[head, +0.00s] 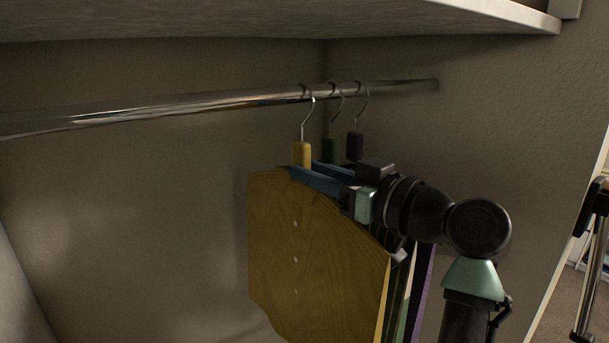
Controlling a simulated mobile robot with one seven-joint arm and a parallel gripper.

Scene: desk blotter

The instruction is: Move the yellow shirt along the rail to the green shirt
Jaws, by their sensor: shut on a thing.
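The yellow shirt (300,255) hangs in front, its hook (307,112) on the rail (200,103). A yellow block (302,154) sits at its hanger's neck. The green shirt hangs just behind it; its green block (331,150) and hook show, but its body is mostly hidden. The two hooks are close together on the rail with a small gap. My gripper (318,177) reaches in from the right with blue fingers at the top of the yellow shirt, just below the yellow block. It is shut on the yellow shirt; the exact contact is partly hidden.
A purple shirt (424,285) with a purple block (355,146) hangs behind the green one, towards the wall end of the rail. A shelf (250,20) runs above the rail. The rail is bare to the left. A wall (530,120) stands at right.

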